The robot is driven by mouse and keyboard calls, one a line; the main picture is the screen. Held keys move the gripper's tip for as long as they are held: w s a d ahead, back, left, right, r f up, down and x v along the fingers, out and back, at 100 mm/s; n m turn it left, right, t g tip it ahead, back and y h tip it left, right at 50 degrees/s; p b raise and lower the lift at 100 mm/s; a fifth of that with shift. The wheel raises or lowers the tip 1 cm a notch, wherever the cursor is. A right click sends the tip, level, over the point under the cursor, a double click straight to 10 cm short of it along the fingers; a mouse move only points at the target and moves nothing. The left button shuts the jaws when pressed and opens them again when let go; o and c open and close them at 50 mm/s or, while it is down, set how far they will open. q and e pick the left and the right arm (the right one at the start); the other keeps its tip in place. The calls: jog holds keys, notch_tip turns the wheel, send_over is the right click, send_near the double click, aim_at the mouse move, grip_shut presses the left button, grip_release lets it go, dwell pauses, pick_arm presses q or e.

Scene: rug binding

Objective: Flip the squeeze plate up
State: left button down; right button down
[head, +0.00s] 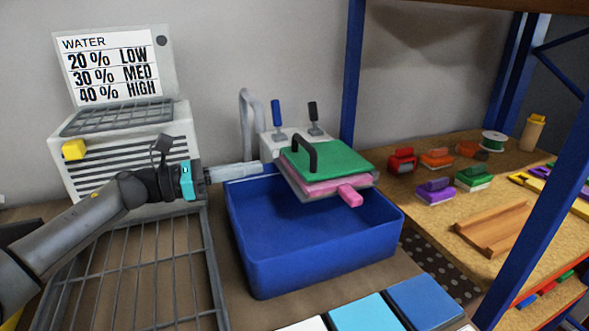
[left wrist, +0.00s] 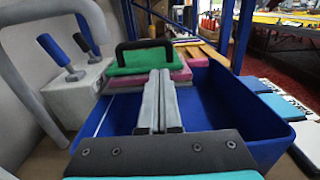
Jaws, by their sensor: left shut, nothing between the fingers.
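The squeeze plate is a green plate (head: 325,160) with a black arched handle (head: 304,150). It lies down on a pink pad (head: 320,187), which has a pink tab sticking out at the front right. They rest on a grey support over the blue basin (head: 310,245). The green plate also shows in the left wrist view (left wrist: 143,62), partly behind my fingers. My left gripper (head: 258,169) is shut and empty, left of the plate and above the basin's back left rim. It appears apart from the plate. My right gripper is in neither view.
A tap (head: 246,115) and a white block with blue and black levers (head: 276,113) stand behind the basin. A wire rack (head: 150,270) lies at left, below a water-level sign (head: 110,68). A blue shelf post (head: 352,70) rises just behind the plate.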

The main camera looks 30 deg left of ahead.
pick_arm(q)
jog(key=shift+a+f+t, duration=0.2)
jog(key=shift+t, duration=0.1)
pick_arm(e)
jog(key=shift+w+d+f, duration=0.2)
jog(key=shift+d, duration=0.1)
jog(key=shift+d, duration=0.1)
pick_arm(q)
jog(key=shift+w, duration=0.1)
jog(key=shift+x, duration=4.95)
jog(key=shift+f, duration=0.15)
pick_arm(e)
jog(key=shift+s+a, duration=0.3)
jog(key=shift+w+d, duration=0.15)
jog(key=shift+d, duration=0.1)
